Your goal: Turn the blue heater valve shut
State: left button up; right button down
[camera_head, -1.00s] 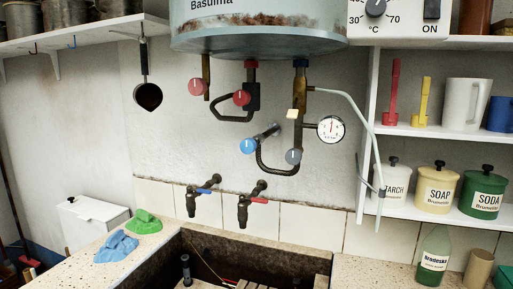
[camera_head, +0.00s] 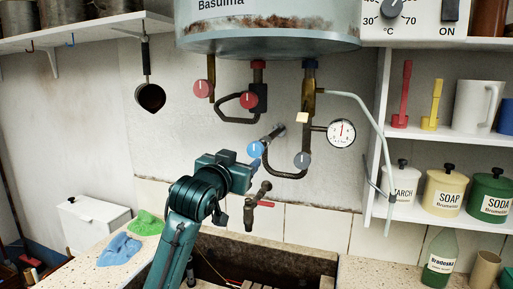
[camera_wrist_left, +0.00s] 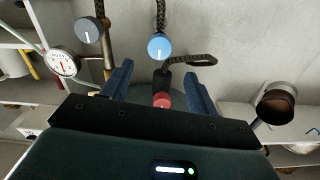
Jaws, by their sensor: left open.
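The blue heater valve (camera_head: 256,149) is a round knob with a white mark, on a pipe below the heater tank (camera_head: 270,42). In the left wrist view the blue knob (camera_wrist_left: 159,47) shows whole, with its white mark running roughly up and down. My left gripper (camera_head: 248,163) is just below and left of the knob in the head view, partly hiding its surroundings. In the wrist view its two blue fingers (camera_wrist_left: 157,70) are spread and empty, and the knob appears just beyond the gap, apart from both. My right gripper is out of view.
Close by are a grey knob (camera_head: 302,160), red knobs (camera_head: 248,100) and (camera_head: 201,89), a black hose (camera_head: 232,117) and a gauge (camera_head: 341,133). A red-handled tap (camera_head: 252,207) is right below my gripper. A pan (camera_head: 150,97) hangs at left; shelves (camera_head: 440,134) stand at right.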

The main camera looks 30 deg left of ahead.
aim_at(254, 150)
pick_arm(q)
jog(key=p+x, duration=0.2)
jog(key=x, duration=1)
jog(key=shift+d, duration=0.1)
jog(key=c, duration=1)
